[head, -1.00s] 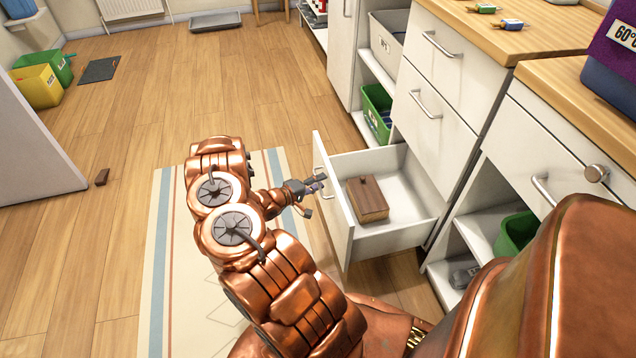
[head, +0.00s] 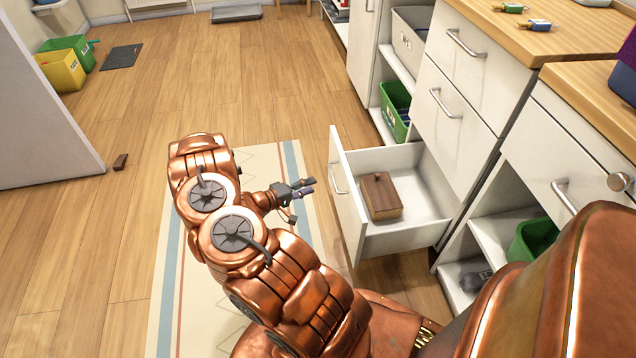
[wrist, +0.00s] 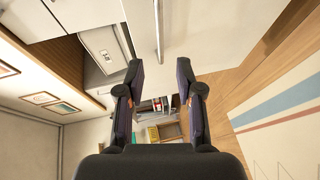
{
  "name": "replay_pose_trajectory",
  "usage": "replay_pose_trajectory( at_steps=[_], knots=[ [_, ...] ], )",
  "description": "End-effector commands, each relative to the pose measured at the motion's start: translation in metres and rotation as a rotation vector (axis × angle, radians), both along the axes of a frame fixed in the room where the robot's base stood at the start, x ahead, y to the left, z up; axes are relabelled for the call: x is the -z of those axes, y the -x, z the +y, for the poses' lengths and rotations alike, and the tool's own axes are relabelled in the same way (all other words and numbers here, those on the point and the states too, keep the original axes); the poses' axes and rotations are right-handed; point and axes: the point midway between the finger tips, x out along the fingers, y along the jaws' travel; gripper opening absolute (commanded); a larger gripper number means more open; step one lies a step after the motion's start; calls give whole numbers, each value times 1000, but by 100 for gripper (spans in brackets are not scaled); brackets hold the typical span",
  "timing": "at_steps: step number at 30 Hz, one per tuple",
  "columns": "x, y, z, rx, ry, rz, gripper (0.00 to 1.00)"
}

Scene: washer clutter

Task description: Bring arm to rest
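My gripper (head: 303,190) is to the left of the open drawer (head: 347,205), apart from its front panel in the head view. In the wrist view my gripper (wrist: 160,95) shows its two dark fingers spread, with nothing between them. My copper arm is bent over the striped rug. The drawer is pulled out of the white cabinet and holds a brown wooden box (head: 381,196).
A striped rug (head: 165,270) lies under my arm. Green bins (head: 396,110) (head: 533,238) sit in the open shelves. A small brown block (head: 120,161) lies on the floor at left. The wooden floor (head: 240,85) beyond the rug is mostly clear.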

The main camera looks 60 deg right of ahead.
Motion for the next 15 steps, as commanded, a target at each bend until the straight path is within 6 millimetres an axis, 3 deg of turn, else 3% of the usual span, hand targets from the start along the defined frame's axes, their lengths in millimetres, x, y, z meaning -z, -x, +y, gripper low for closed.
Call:
replay_pose_trajectory(
  at_steps=[6,15],
  knots=[
    [-3,-6,12,0,-1,0,36],
    [-3,-6,13,0,0,0,36]
  ],
)
